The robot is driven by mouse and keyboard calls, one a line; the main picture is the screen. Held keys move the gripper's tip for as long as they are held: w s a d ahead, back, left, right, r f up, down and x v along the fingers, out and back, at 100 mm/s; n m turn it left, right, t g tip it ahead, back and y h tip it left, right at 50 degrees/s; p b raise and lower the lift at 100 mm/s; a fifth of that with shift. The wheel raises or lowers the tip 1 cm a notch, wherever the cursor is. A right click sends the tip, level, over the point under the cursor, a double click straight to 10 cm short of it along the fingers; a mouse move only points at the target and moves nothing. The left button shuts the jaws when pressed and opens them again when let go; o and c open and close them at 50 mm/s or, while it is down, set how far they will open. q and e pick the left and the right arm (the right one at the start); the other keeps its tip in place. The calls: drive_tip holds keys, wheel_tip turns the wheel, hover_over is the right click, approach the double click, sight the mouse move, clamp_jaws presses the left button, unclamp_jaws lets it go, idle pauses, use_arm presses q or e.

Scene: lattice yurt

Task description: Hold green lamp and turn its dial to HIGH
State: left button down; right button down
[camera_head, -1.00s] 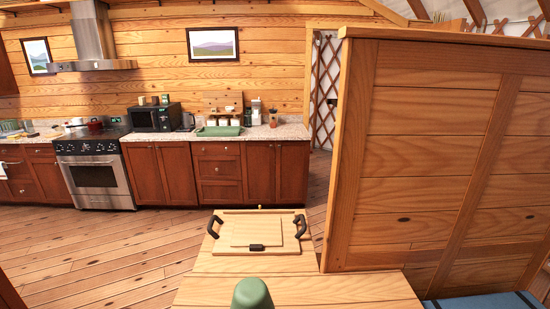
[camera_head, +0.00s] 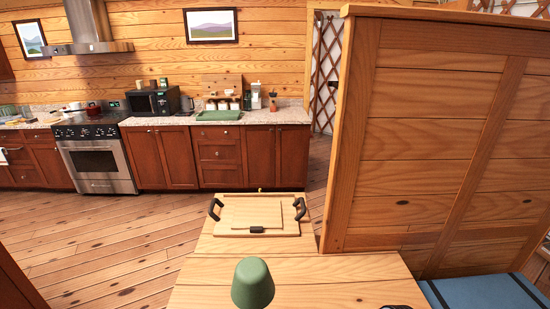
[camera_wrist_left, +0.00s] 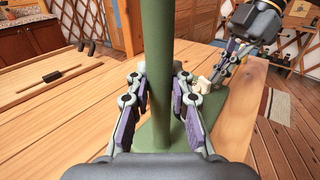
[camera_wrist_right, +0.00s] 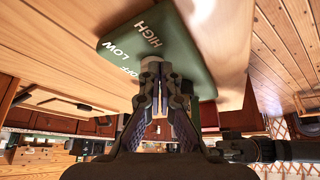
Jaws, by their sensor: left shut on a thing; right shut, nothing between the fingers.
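The green lamp shows its shade (camera_head: 253,284) at the bottom of the head view. In the left wrist view its green pole (camera_wrist_left: 157,40) stands between the purple-padded fingers of my left gripper (camera_wrist_left: 160,88), which is shut on it. The green base (camera_wrist_left: 150,135) rests on the wooden table. A small cream piece (camera_wrist_left: 204,86), apparently the dial, is on the base at the fingertips of my right gripper (camera_wrist_left: 216,76). In the right wrist view, the base (camera_wrist_right: 195,60) carries the words OFF, LOW and HIGH.
A wooden board with black handles (camera_head: 290,222) lies beyond the lamp on the table (camera_head: 340,270). A tall wooden partition (camera_head: 425,140) stands at the right. A blue cushion (camera_head: 480,292) is at lower right. The kitchen counter is farther back.

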drive_tip(key=shift+s+d, duration=0.25)
drive_tip(key=shift+d, duration=0.05)
wheel_tip(320, 180, up, 6)
idle(0.6)
drive_tip(key=shift+w+d+f, duration=0.25)
drive_tip(key=shift+w+f, duration=0.1)
drive_tip(key=shift+f, duration=0.65)
drive_tip(key=shift+w+d+f, duration=0.2)
drive_tip(key=shift+w+f, duration=0.1)
drive_tip(key=shift+f, duration=0.75)
drive_tip(key=shift+w+d+f, duration=0.25)
drive_tip(key=shift+w+f, duration=0.1)
drive_tip(key=shift+f, duration=0.65)
drive_tip(key=shift+a, duration=0.6)
drive_tip(key=shift+s, duration=0.25)
